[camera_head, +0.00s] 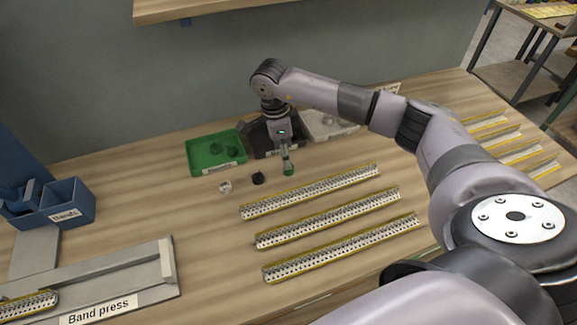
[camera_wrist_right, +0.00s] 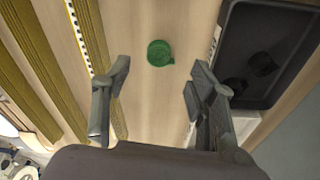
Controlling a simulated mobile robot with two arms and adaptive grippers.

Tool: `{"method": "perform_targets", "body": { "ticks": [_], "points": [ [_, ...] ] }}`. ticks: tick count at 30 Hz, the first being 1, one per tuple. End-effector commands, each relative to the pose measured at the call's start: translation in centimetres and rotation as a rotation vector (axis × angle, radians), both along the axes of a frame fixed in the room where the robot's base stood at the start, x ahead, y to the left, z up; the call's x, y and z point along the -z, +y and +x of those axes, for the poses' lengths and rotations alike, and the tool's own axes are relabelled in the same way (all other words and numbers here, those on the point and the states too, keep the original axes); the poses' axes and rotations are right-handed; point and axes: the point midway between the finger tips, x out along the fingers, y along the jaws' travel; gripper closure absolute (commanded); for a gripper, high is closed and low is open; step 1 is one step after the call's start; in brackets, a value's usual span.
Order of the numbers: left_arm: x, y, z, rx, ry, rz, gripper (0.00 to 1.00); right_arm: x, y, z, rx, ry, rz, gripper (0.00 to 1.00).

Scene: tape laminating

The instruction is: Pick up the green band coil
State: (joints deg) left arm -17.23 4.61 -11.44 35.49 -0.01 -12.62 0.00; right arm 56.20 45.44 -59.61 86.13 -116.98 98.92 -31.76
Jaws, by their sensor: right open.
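The green band coil (camera_head: 289,169) lies on the table in front of the dark tray, to the right of the black coil. My right gripper (camera_head: 286,155) is just above and behind it in the head view, pointing down. In the right wrist view the green coil (camera_wrist_right: 160,53) lies on the wood beyond and between the two open fingers of my right gripper (camera_wrist_right: 160,85). The fingers are apart and nothing is between them. My left gripper is not in view.
A black coil (camera_head: 258,178) and a white coil (camera_head: 225,187) lie to the left. Behind are a green tray (camera_head: 199,168), a dark tray (camera_wrist_right: 236,75) and a white tray (camera_head: 345,131). Perforated strips (camera_head: 330,217) lie in front. The band press (camera_head: 135,280) is at front left.

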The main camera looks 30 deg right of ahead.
Motion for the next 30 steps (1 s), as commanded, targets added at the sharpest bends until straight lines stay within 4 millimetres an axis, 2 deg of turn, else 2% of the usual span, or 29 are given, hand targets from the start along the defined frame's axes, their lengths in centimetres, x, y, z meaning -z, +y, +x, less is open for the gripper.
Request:
{"method": "perform_targets", "body": {
  "ticks": [5, 9, 13, 21, 30],
  "points": [
    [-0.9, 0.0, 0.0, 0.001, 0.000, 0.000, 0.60, 1.1, -0.2, -0.2, 0.000, 0.004, 0.001, 0.47],
    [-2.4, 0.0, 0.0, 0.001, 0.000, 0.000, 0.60, 3.2, -0.5, -0.6, 0.001, 0.006, 0.001, 0.47],
    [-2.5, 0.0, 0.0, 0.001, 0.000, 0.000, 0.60, 4.9, -0.6, -0.5, -0.001, 0.003, 0.001, 0.47],
    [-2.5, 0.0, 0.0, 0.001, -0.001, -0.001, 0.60, 5.5, -0.7, -0.4, -0.001, 0.000, 0.001, 0.47],
    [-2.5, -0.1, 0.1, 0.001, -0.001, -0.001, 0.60, 5.4, -0.7, -0.5, -0.001, 0.000, 0.001, 0.66]
  ]
}}
